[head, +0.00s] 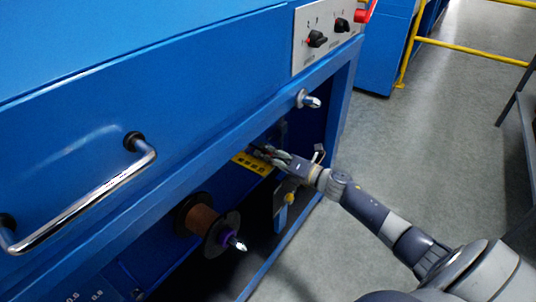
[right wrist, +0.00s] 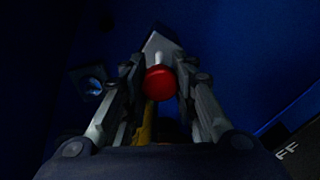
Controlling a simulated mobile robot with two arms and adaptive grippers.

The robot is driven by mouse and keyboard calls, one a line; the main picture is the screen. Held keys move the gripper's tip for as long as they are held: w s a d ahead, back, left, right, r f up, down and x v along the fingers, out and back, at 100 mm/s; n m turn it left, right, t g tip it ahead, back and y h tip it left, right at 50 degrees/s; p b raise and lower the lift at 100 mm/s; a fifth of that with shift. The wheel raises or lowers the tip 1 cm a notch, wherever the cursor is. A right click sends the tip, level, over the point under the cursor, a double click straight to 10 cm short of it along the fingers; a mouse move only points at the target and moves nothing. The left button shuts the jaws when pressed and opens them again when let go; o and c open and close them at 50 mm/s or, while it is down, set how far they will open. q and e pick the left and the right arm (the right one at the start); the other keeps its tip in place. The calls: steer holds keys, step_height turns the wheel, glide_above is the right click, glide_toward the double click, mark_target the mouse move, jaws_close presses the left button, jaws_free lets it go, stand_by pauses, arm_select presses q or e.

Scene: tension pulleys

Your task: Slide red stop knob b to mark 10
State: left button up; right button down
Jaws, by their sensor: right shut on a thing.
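The red stop knob (right wrist: 160,83) is a round red cap on a pale stem, in the middle of the right wrist view. A pale, angular block (right wrist: 160,45) sits behind it. My right gripper (right wrist: 161,78) is shut on the knob, with a finger at each side. In the head view my right gripper (head: 262,152) reaches into the blue machine's open bay and hides the knob. Just below it is a yellow strip (head: 252,164) with dark marks, too small to read. Which letter the knob has does not show. My left gripper is not in view.
A spool (head: 203,222) on a shaft with a purple hub is left of and below my right gripper. A silver-tipped peg (head: 309,101) is on the frame above it. A chrome handle (head: 90,200) sticks out at left. Grey floor (head: 420,160) is open at right.

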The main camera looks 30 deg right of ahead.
steer(key=c, duration=1.3)
jaws_free()
steer(key=shift+w, duration=0.1)
steer(key=v, duration=1.2)
steer(key=shift+f, duration=0.1)
